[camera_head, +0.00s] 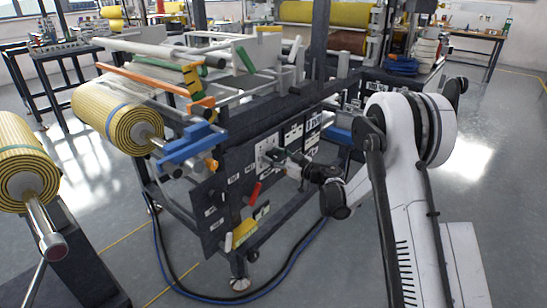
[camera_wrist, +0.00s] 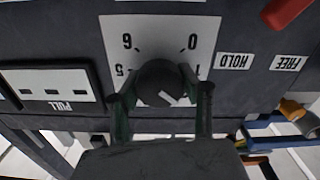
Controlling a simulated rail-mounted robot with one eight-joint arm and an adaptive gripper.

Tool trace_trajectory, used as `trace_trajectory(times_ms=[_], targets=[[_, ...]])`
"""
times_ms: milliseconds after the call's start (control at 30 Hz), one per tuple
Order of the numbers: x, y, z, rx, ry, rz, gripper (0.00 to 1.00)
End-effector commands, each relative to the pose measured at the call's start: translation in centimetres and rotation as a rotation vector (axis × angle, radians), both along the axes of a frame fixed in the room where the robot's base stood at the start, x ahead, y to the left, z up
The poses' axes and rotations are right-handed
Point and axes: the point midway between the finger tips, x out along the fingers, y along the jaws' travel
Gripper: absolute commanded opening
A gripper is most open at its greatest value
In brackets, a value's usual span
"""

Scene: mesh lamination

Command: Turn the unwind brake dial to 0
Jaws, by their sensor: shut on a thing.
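The unwind brake dial (camera_wrist: 158,80) is a dark round knob on a white plate (camera_wrist: 150,30), which appears upside down in the wrist view. The numbers 6 and 0 show above the knob, with 5 on its left and 1 on its right. A white pointer mark on the knob points down and to the right in the picture, away from the 0. My gripper (camera_wrist: 161,100) is shut on the dial, one finger on each side. In the head view my gripper (camera_head: 277,157) is against the white plate (camera_head: 264,149) on the dark front panel; the knob is hardly visible there.
In the wrist view, HOLD (camera_wrist: 234,61) and FREE (camera_wrist: 289,63) labels and a red handle (camera_wrist: 285,12) are to the right, and a PULL panel (camera_wrist: 52,85) is to the left. In the head view, a yellow striped roll (camera_head: 110,117) and blue bracket (camera_head: 188,148) are left of my gripper.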

Motion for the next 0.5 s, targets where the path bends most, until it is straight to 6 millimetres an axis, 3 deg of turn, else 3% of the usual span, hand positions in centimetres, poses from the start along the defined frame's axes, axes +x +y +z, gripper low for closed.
trace_trajectory(times_ms=[500], targets=[[-0.1, 0.09, -0.16, -0.314, -0.375, 0.0, 0.11]])
